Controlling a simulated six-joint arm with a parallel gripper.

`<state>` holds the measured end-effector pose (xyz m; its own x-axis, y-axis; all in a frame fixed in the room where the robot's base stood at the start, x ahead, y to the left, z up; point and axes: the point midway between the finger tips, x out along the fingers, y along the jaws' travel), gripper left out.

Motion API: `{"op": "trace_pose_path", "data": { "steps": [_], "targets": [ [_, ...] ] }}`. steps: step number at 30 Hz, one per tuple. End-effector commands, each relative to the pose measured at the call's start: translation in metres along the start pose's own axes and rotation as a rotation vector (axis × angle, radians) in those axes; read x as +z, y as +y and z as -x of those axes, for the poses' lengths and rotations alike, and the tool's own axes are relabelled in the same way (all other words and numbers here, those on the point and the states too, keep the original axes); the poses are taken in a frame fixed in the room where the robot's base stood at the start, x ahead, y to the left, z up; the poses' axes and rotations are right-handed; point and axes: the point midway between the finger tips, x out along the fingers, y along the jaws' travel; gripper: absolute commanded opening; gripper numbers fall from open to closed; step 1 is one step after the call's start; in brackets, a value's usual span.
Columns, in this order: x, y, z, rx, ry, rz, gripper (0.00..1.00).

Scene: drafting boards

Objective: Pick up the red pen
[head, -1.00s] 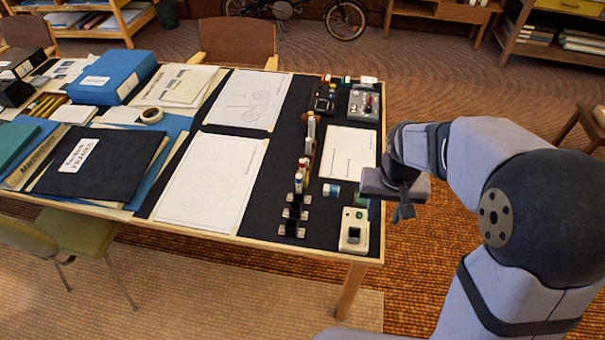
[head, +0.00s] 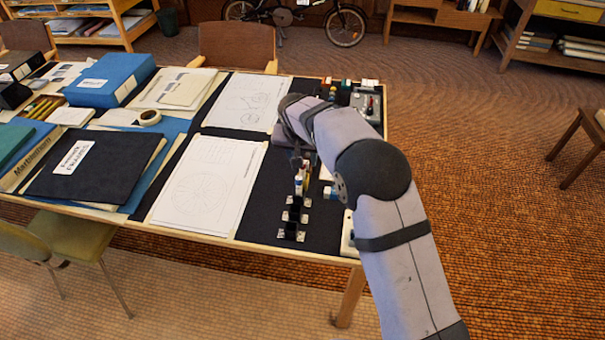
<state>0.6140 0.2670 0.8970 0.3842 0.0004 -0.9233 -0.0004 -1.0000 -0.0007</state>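My gripper (head: 297,161) is over the right part of the drafting table, just behind the row of upright pens and holders. Its fingers are small, dark and partly covered by my wrist, so I cannot tell whether they are open or shut. An upright pen with white and yellow parts (head: 300,181) stands right by the fingers; I cannot tell whether they touch. I cannot pick out a clearly red pen; other pens of the row are hidden behind my arm. Black holders on clear bases (head: 293,217) stand in front, with no pen visible in them.
Drawing sheets (head: 208,185) lie left of the row. A dark folder (head: 95,165) and a blue box (head: 110,79) are farther left. A grey device (head: 366,104) stands at the back right. My arm covers much of the table's right edge. A chair (head: 238,46) stands behind the table.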

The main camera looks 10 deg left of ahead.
Motion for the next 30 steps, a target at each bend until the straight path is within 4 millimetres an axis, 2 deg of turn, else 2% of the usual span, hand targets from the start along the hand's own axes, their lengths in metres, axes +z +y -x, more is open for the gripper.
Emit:
{"op": "trace_pose_path", "data": {
  "steps": [7, 16, 30],
  "targets": [
    [0.001, 0.001, -0.017, 0.002, -0.003, 0.001, 0.37],
    [0.001, -0.001, -0.025, 0.001, -0.003, 0.001, 0.37],
    [0.002, -0.005, -0.068, 0.001, -0.002, 0.001, 0.37]
  ]
}}
